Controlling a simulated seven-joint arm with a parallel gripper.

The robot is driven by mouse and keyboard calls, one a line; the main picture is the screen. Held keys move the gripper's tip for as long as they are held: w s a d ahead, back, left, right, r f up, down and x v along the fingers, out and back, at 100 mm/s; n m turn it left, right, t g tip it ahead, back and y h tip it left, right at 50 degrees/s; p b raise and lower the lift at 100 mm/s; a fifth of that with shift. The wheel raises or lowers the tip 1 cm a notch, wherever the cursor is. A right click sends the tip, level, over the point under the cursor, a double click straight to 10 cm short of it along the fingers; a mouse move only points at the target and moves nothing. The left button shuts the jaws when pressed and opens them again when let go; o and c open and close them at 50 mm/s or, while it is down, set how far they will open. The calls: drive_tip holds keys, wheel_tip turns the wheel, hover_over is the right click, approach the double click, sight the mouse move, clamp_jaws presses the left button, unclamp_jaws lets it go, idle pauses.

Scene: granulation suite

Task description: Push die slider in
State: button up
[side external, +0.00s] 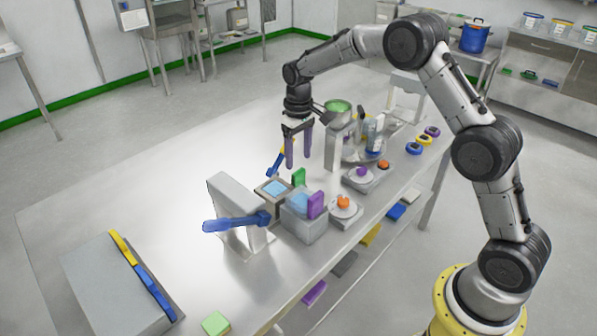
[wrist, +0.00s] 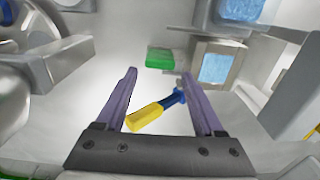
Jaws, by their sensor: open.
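No part is clearly marked as the die slider. The likeliest is a square framed plate with a light blue face (side external: 273,188), beside the grey press-like body (side external: 233,196) with a blue lever (side external: 237,221). The plate also shows at upper right in the wrist view (wrist: 214,67). My gripper (side external: 299,160) has purple fingers, is open and empty, and hangs above the table beyond the plate. In the wrist view, a green block (wrist: 160,59) lies just past the fingertips. A yellow-handled blue tool (wrist: 147,117) shows between the fingers, below them.
A clear box (side external: 298,226) with light blue contents and a purple upright plate (side external: 317,205) stands close to the framed plate. Round dials with orange and purple knobs line the table's right side. A grey box (side external: 112,285) sits at front left. The table's left middle is bare.

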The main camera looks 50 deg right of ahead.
sight(299, 171)
wheel_tip(299, 171, down, 6)
drive_tip(key=shift+r, duration=0.1)
idle(0.4)
clamp_jaws()
